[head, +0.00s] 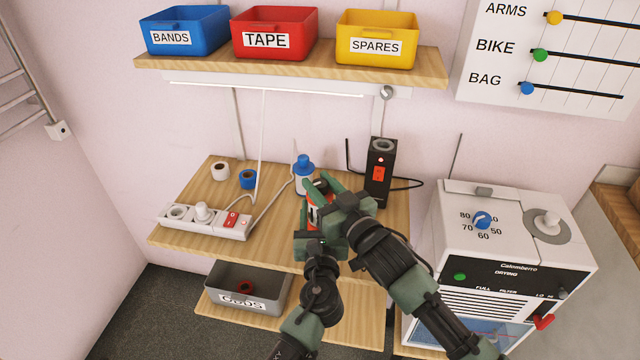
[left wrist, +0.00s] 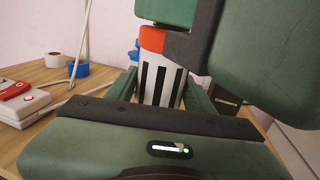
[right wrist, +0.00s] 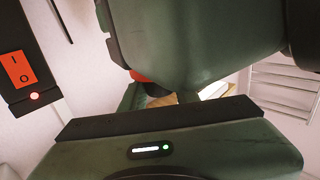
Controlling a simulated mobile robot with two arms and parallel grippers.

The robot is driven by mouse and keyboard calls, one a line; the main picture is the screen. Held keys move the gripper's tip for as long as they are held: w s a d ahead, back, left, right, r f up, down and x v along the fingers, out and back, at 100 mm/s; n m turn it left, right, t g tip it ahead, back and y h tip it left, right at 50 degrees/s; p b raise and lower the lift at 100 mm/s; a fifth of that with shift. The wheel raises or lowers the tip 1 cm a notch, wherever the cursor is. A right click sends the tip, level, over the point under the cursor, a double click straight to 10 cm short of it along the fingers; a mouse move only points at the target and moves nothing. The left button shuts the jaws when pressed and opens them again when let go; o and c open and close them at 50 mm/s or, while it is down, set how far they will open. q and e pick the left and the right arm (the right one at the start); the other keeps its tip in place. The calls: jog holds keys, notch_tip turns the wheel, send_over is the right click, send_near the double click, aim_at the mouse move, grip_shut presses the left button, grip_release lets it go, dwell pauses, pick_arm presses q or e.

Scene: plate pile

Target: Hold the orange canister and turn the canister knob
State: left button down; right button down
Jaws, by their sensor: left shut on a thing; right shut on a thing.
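The orange canister (head: 312,212) stands at the front of the wooden shelf, mostly hidden by my grippers in the head view. In the left wrist view it shows a black-and-white striped body (left wrist: 160,82) and an orange top (left wrist: 152,39). My left gripper (head: 309,236) is shut on the canister body from the front. My right gripper (head: 322,190) is shut at the canister's top from the right. The knob is hidden between its fingers. In the right wrist view only a sliver of orange (right wrist: 140,76) shows.
A blue-capped bottle (head: 303,175) stands just behind the canister. A black box with an orange switch (head: 379,174) stands behind right. A power strip (head: 203,220) and two tape rolls (head: 247,179) lie to the left. The drying machine (head: 510,240) is at the right.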

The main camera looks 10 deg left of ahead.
jog(key=shift+d, duration=0.1)
jog(key=c, duration=1)
grip_release()
jog(key=shift+c, duration=0.2)
jog(key=v, duration=1.2)
pick_arm(q)
jog(key=shift+r, duration=0.1)
jog(key=shift+c, duration=2.4)
grip_release()
